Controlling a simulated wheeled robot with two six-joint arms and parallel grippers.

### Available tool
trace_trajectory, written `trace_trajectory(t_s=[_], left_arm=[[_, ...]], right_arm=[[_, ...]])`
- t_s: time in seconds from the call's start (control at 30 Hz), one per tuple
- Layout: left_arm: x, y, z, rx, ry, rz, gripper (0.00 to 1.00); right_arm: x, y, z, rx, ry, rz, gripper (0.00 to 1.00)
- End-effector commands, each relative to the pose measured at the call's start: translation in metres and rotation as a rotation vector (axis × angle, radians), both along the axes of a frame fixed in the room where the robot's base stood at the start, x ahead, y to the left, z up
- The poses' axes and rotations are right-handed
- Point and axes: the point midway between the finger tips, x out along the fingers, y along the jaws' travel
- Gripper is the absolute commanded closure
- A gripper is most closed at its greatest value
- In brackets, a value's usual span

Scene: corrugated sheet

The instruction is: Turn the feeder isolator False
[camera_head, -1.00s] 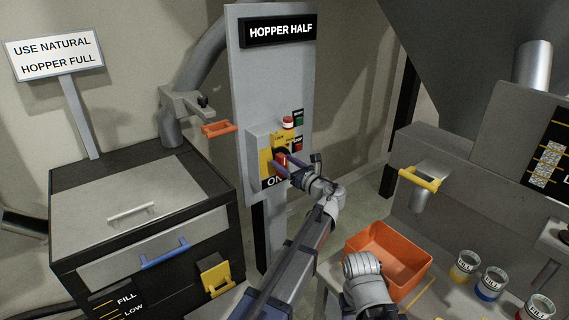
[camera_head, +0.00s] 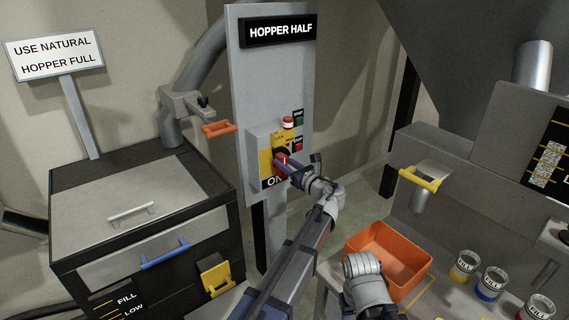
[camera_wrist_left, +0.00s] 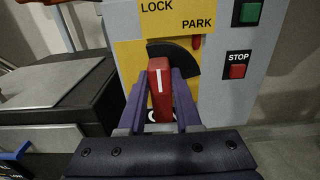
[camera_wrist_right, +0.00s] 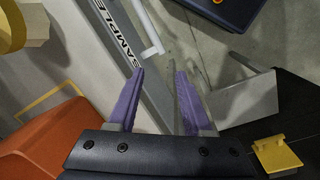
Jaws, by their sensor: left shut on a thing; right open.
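The feeder isolator has a red handle (camera_wrist_left: 159,85) with a white line, on a black dial over a yellow plate (camera_wrist_left: 132,60) marked LOCK and PARK. It is on the grey panel box (camera_head: 254,158) in the head view, where an ON label (camera_head: 272,182) shows below. The white line points nearly upright in the left wrist view. My left gripper (camera_head: 283,161) is shut on the red handle, a purple finger on each side. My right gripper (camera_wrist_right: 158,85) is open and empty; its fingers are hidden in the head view.
Green (camera_wrist_left: 247,13) and red STOP (camera_wrist_left: 238,71) buttons sit right of the isolator. A red mushroom button (camera_head: 288,122) is above it. An orange bin (camera_head: 400,255) is beside my right arm. A black cabinet (camera_head: 60,195) stands left.

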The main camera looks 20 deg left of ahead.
Motion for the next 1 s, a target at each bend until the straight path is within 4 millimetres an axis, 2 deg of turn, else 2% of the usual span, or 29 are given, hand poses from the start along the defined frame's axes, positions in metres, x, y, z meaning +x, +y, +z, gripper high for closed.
trace_trajectory(t_s=[0.27,0.47,1.0], left_arm=[[-0.001,0.0,0.0,-0.017,-0.021,0.0,1.0],[-0.003,0.002,-0.001,-0.08,-0.103,0.0,1.0],[-0.011,0.008,-0.005,-0.387,-0.496,0.001,1.0]], right_arm=[[0.0,0.0,0.0,0.0,0.0,0.0,0.5],[0.0,0.0,-0.001,0.0,0.0,0.0,0.5],[0.0,0.0,-0.005,0.0,0.0,0.0,0.5]])
